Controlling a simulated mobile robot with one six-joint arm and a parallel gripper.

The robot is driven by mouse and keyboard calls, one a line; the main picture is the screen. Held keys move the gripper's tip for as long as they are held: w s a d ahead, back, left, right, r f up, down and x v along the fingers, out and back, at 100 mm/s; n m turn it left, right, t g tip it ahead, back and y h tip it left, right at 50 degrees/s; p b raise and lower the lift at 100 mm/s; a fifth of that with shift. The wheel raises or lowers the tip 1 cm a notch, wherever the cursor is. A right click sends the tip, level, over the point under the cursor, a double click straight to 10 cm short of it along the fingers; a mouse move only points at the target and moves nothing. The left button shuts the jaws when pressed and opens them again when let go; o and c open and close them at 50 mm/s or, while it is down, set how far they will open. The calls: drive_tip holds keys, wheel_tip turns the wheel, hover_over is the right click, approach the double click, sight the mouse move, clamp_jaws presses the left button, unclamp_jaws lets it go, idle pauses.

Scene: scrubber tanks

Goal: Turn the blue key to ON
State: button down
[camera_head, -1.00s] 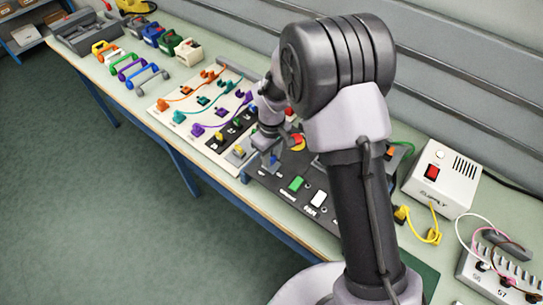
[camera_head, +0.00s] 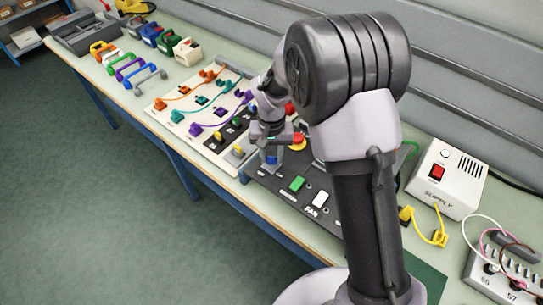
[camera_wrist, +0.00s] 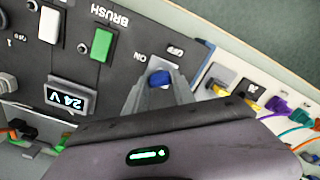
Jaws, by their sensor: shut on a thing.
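The blue key (camera_wrist: 160,78) sits in its switch on the dark panel, beside the upside-down ON and OFF labels in the wrist view. My gripper (camera_wrist: 163,82) is shut on it, with one grey finger on each side. In the head view my gripper (camera_head: 271,155) points down at the panel's left end, with a bit of the blue key (camera_head: 270,160) showing at the fingers. The key's exact angle is hard to tell because the fingers cover part of it.
A green BRUSH switch (camera_wrist: 101,44) and a white FAN switch (camera_wrist: 49,24) are close by on the panel. A red and yellow button (camera_head: 298,141) stands just right of my gripper. A board with coloured cables (camera_head: 205,98) lies to the left, and a white supply box (camera_head: 445,180) to the right.

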sight(272, 157)
drive_tip(key=shift+m, duration=0.5)
idle(0.3)
drive_tip(key=c, duration=1)
unclamp_jaws()
drive_tip(key=shift+c, duration=0.2)
wheel_tip(272, 157, up, 18)
drive_tip(key=p, duration=0.4)
drive_tip(key=shift+f, duration=0.25)
